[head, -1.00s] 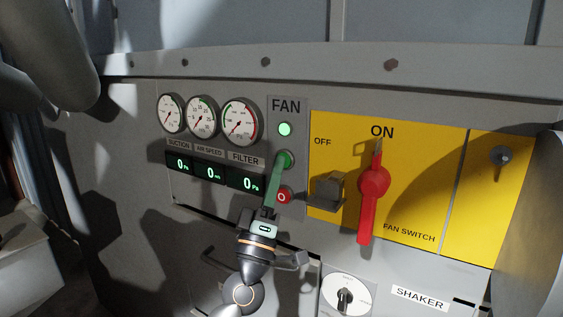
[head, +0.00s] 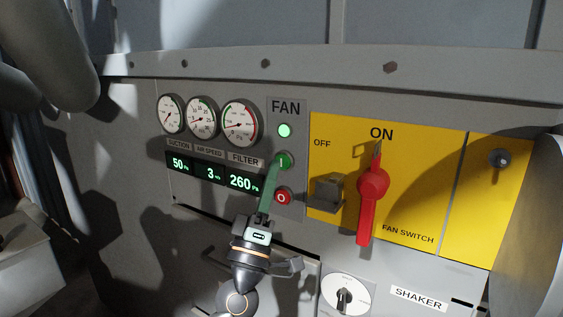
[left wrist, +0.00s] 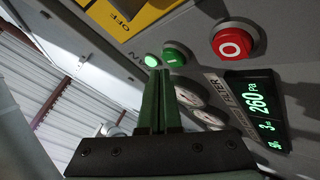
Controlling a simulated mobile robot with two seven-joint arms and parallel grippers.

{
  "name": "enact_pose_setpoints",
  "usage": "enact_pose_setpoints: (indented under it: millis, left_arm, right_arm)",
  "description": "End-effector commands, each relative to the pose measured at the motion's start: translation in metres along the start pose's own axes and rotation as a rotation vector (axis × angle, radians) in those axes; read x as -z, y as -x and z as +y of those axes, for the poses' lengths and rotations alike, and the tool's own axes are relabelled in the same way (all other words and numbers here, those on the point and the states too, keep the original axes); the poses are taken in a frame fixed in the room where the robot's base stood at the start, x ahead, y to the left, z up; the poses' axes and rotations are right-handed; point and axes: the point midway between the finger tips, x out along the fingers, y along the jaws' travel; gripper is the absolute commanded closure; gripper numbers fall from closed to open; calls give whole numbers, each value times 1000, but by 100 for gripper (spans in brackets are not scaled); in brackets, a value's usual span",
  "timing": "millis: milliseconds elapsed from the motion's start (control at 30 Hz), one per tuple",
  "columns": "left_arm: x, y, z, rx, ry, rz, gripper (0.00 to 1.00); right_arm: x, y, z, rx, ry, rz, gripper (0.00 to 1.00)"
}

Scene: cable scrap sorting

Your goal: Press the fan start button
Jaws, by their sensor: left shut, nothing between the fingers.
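The green fan start button (head: 284,160), marked "I", sits on the grey FAN panel below a lit green lamp (head: 285,130). The button also shows in the left wrist view (left wrist: 177,55), beside the lamp (left wrist: 152,61). The red stop button (head: 283,197), marked "O", is below it. My left gripper (head: 275,164) is shut and empty, its green fingers pointing up with the tips just beside the start button. In the left wrist view the closed fingertips (left wrist: 160,76) are near the button; a small gap seems to show. My right gripper is not in view.
Three gauges (head: 201,116) and a lit digital display (head: 211,172) are left of the buttons. The yellow panel (head: 465,200) to the right carries a red FAN SWITCH lever (head: 372,190) at ON. A SHAKER dial (head: 346,296) is below.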

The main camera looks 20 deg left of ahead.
Motion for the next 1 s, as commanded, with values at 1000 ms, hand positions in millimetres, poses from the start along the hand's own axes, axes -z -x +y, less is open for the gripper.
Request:
enact_pose_setpoints:
  millis: [1000]
  left_arm:
    - [25,35,25,0,0,0,100]
  right_arm:
    - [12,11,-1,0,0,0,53]
